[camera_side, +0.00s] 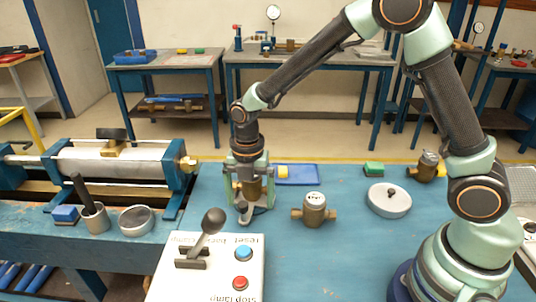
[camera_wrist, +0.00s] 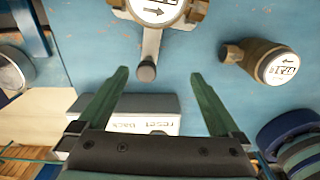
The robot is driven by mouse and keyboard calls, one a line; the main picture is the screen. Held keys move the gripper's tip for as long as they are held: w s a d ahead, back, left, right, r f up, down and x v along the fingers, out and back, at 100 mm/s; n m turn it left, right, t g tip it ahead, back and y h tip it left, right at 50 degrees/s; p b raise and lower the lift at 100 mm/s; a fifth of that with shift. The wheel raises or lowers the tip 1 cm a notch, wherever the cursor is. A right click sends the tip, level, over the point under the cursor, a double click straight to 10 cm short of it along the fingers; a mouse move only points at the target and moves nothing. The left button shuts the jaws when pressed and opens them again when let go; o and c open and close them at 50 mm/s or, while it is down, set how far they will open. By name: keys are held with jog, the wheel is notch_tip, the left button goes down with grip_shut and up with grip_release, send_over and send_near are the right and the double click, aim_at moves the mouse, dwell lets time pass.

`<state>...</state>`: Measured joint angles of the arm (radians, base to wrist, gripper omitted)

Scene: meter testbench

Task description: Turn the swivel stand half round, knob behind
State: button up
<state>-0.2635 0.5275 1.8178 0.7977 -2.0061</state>
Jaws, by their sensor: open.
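The swivel stand shows in the wrist view as a grey bar (camera_wrist: 151,43) with a dark round knob (camera_wrist: 147,71) at its near end. A brass meter (camera_wrist: 160,10) with a white arrowed dial sits at the bar's far end, cut by the top edge. In the side view the stand's pale bar (camera_side: 245,213) points towards the front control box, and the brass meter is partly hidden behind my fingers. My gripper (camera_wrist: 156,75) is open, with one green finger on each side of the knob and apart from it. It also shows in the side view (camera_side: 252,205), pointing down.
A second brass meter (camera_side: 315,211) stands to the right. The control box (camera_side: 215,262), with a lever (camera_side: 211,226) and buttons, is in front. A cup (camera_side: 95,218) and dish (camera_side: 137,220) are left.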

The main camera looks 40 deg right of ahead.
notch_tip(320, 180, up, 5)
jog(key=shift+r, duration=0.1)
dwell(0.5)
